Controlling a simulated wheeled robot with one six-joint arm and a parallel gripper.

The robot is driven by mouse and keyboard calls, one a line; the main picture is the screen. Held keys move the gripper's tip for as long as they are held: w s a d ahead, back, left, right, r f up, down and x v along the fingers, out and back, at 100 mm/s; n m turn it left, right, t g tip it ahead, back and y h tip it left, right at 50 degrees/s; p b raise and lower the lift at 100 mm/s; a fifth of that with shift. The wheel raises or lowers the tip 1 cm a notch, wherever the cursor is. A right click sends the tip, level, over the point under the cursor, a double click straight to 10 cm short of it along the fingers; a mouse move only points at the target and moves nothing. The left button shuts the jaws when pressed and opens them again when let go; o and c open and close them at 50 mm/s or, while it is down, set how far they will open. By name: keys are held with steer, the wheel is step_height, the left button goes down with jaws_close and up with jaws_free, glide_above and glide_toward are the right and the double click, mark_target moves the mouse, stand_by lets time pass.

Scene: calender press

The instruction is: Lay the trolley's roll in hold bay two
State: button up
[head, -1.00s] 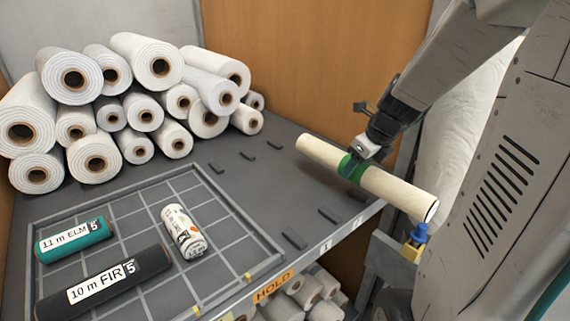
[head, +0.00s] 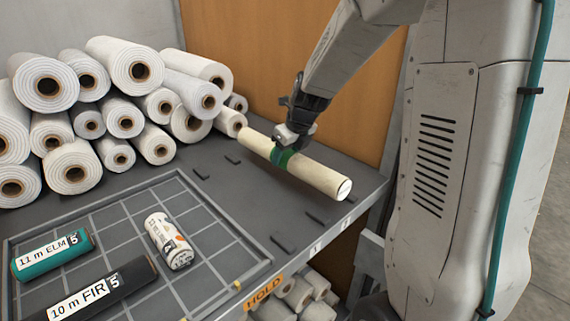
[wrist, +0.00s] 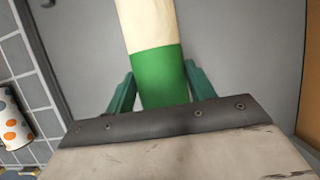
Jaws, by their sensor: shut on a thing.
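My gripper (head: 285,157) is shut on a long cream roll (head: 318,177) at its green band. The roll lies across the right part of the grey shelf in the head view, its near end toward the front edge. I cannot tell whether it touches the shelf. In the wrist view the green fingers (wrist: 158,88) stand on both sides of the band, and the roll (wrist: 150,22) runs away from me. The hold bays are marked by small dark blocks (head: 283,243) and number tags (head: 315,249) on the front edge; the roll and my gripper hide part of them.
A gridded tray (head: 208,202) at left holds a teal roll (head: 52,254), a black roll (head: 103,291) and a short white printed roll (head: 168,241). White rolls (head: 130,65) are piled behind it. An orange-brown wall (head: 255,60) closes the back.

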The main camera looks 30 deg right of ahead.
steer(key=shift+w+a+f, duration=0.1)
steer(key=shift+w+f, duration=0.1)
steer(key=shift+f, duration=1.55)
steer(key=shift+f, duration=0.1)
steer(key=o, duration=1.3)
steer(key=shift+c, duration=0.2)
